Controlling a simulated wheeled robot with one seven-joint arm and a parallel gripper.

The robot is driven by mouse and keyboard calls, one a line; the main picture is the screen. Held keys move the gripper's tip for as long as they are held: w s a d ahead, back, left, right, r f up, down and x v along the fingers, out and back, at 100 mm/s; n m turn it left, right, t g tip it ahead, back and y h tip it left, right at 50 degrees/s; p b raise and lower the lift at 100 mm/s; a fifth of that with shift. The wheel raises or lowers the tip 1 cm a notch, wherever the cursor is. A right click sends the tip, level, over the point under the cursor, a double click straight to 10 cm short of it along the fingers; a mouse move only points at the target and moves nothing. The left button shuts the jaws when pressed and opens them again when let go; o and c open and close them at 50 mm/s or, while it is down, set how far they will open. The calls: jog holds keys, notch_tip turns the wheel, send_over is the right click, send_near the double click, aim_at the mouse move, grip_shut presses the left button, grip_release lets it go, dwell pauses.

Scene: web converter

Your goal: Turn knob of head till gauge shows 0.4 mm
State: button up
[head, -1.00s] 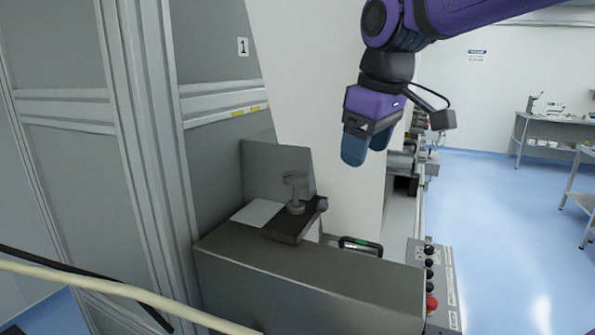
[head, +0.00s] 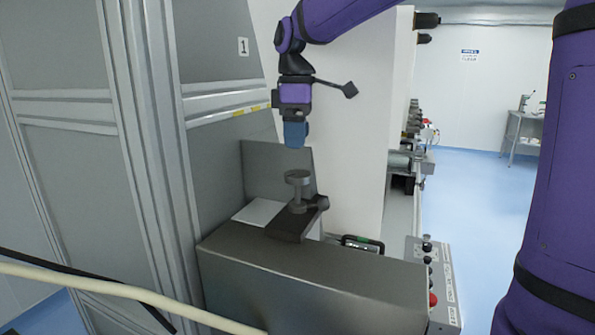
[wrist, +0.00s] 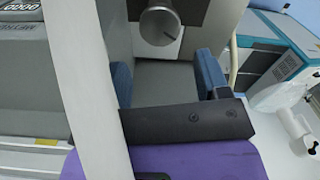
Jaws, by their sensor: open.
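The head's knob (head: 298,178) is a grey disc on a short upright post, standing on a dark block (head: 291,222) on the grey machine housing. My gripper (head: 294,145) points down just above the knob, apart from it. In the wrist view the blue fingers (wrist: 167,78) are spread with nothing between them, and the round knob top (wrist: 159,26) with a dark mark lies beyond them near the top edge. A small dark device with a green-lit face (head: 361,243), possibly the gauge, sits right of the block; its reading is too small to make out.
A grey upright plate (head: 262,165) stands close behind the knob, next to the tall grey cabinet. A control panel (head: 432,280) with black knobs and a red button is at right. A cream cable (head: 110,296) crosses the lower left.

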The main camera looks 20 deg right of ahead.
aim_at(297, 173)
notch_tip(297, 173, down, 8)
jog(key=shift+f, duration=0.1)
jog(key=shift+c, duration=0.5)
jog(key=c, duration=0.5)
